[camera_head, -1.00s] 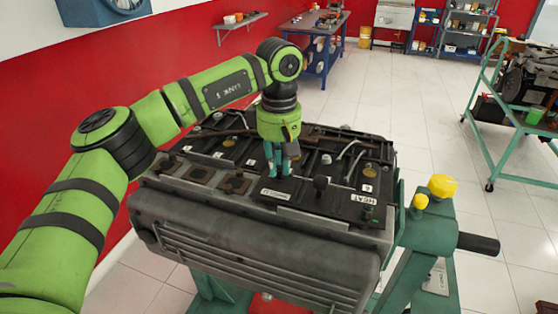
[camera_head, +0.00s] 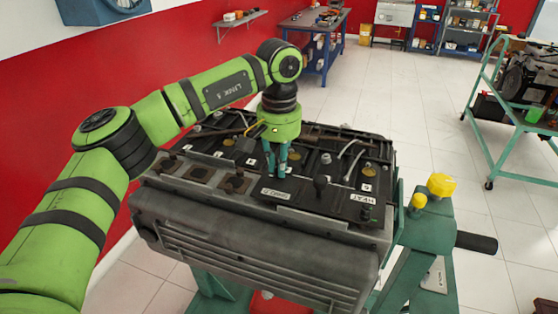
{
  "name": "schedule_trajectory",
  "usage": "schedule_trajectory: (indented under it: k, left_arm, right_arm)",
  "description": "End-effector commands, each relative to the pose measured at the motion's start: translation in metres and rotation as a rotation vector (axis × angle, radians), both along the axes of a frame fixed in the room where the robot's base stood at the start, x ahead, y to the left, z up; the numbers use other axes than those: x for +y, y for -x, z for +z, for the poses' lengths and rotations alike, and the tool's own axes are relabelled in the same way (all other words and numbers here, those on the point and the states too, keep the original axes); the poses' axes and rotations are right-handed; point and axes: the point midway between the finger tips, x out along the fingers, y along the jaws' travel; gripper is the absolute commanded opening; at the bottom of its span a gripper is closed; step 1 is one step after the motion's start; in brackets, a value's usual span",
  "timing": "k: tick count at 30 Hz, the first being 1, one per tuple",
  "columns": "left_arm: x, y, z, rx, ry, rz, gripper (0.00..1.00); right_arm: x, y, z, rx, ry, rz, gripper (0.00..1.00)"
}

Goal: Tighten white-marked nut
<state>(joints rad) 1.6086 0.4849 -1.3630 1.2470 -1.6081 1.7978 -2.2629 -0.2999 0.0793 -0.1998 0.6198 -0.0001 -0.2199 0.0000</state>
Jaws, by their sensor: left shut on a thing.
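The engine trainer (camera_head: 262,236) stands in front of me, with a black top panel carrying fittings, hoses and white labels. My left gripper (camera_head: 275,168) points straight down onto the middle of the panel, behind the small labelled black plate (camera_head: 282,188). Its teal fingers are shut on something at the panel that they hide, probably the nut. I cannot make out any white mark. My right gripper is not in view.
A green stand with yellow caps (camera_head: 442,185) and a dark handle (camera_head: 476,242) rises at the trainer's right. A red wall (camera_head: 60,130) runs along the left. A green cart (camera_head: 490,110) stands at the far right, a blue workbench (camera_head: 325,50) behind. The tiled floor between is clear.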

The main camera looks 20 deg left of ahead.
Motion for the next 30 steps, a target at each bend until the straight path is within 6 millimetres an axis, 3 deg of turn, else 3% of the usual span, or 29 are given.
schedule_trajectory:
  k: [9,26,27,28,29,30]
  left_arm:
    - [0.0,0.0003,-0.0008,0.002,0.0,-0.136,0.0]
    - [0.0,0.0004,-0.0009,0.002,0.0,-0.168,0.0]
    - [0.0,0.0004,-0.0009,0.002,0.0,-0.168,0.22]
    - [0.0,0.0004,-0.0009,0.002,0.0,-0.168,0.34]
    - [0.0,0.0004,-0.0009,0.002,0.0,-0.168,0.42]
    - [0.0,0.0004,-0.0008,0.002,0.0,-0.168,0.42]
  right_arm:
    - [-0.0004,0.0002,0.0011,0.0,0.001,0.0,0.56]
    - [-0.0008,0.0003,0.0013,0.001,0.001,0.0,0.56]
    - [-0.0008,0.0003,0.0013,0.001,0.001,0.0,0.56]
    - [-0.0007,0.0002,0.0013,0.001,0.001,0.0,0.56]
    - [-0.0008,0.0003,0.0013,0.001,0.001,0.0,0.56]
    - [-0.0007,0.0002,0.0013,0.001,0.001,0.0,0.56]
